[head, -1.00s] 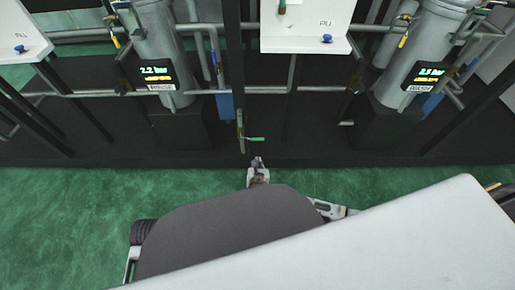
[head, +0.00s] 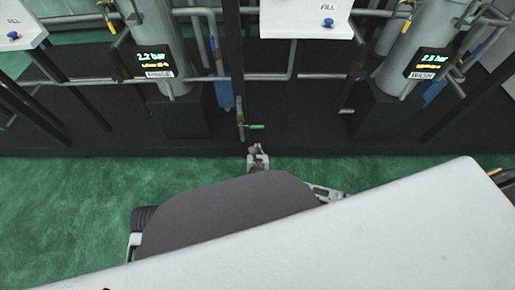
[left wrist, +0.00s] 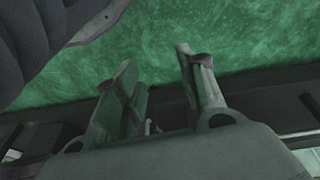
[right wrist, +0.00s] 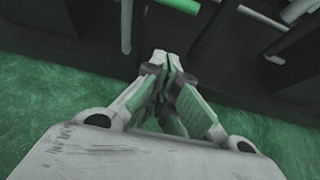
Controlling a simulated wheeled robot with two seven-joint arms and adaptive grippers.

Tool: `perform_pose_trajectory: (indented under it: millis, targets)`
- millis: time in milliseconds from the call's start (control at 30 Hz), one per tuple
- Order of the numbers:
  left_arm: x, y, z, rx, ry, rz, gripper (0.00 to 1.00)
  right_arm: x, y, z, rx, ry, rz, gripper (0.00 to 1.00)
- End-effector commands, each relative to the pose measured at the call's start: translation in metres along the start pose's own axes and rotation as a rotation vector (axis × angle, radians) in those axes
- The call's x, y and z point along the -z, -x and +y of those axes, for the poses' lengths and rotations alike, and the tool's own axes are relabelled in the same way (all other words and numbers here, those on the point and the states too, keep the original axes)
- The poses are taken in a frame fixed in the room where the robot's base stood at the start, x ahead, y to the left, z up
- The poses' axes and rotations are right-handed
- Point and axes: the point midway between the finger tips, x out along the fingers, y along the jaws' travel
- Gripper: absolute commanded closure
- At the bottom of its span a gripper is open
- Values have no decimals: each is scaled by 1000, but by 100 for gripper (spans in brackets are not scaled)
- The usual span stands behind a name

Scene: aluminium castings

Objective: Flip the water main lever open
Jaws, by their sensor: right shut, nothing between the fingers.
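A small lever with a green handle (head: 257,126) sticks out to the right from the foot of a thin vertical pipe (head: 240,118) in the head view. The green handle also shows at the top of the right wrist view (right wrist: 178,4). I take it for the water main lever. My right gripper (head: 256,148) is just below the lever in the head view, apart from it.
Two grey cylinders (head: 161,35) (head: 405,35) with pressure displays stand behind, amid pipes and dark posts. White shelves (head: 305,22) with blue knobs (head: 328,22) overhang the dark base. The green floor (head: 60,210) in front is clear.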

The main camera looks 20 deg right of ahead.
Motion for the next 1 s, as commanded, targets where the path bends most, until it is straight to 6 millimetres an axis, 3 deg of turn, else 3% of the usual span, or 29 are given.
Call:
perform_pose_trajectory:
  millis: [733,1000]
  targets:
    - [11,37,10,-23,-10,79,60,0,-71,0,-1,-1,-1,100]
    - [8,13,15,-47,-5,105,60,0,-89,0,-1,0,-1,100]
